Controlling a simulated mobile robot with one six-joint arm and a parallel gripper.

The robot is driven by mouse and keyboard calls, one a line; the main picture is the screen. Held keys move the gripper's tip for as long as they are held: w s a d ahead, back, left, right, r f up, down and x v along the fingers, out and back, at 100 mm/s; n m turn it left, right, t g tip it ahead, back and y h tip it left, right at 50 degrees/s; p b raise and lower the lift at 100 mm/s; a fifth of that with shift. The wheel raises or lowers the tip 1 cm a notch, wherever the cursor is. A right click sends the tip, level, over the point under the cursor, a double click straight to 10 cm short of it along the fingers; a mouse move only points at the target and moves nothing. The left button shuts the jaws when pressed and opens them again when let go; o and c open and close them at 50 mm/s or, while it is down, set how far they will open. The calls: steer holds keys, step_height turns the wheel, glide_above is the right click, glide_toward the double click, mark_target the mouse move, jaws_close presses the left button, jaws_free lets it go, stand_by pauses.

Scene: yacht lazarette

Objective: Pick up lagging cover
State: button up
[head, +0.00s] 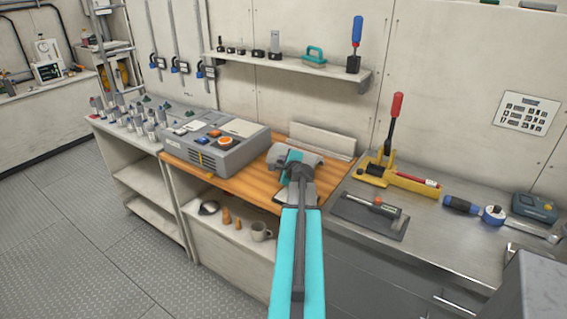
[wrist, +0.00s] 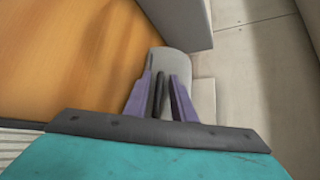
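A pale grey curved piece, which looks like the lagging cover (head: 312,160), is at the wooden bench top by the wall. In the head view my arm covers much of it. In the wrist view a grey rounded piece (wrist: 172,62) shows just beyond and between my fingertips. My gripper (head: 292,157) is low over the wooden top, at the grey piece. In the wrist view its purple-sided fingers (wrist: 161,88) stand close together with dark pads between them. I cannot tell whether they touch or grip the piece.
A grey control box (head: 215,140) stands left on the wooden top (head: 262,187). A long pale panel (head: 322,141) lies behind along the wall. Right are a yellow tool stand (head: 400,180) and a dark tray (head: 370,215) on the metal bench. A tool shelf (head: 290,66) hangs above.

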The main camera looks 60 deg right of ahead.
jaws_close()
steer(key=shift+r+p, duration=0.75)
steer(key=shift+r, duration=0.15)
steer(key=shift+r, duration=0.35)
steer(key=shift+r+p, duration=1.35)
steer(key=shift+r, duration=0.1)
steer(key=shift+a, duration=0.1)
steer(key=a+p, duration=0.3)
steer(key=a, duration=0.7)
steer(key=shift+a, duration=0.25)
stand_by(0.9)
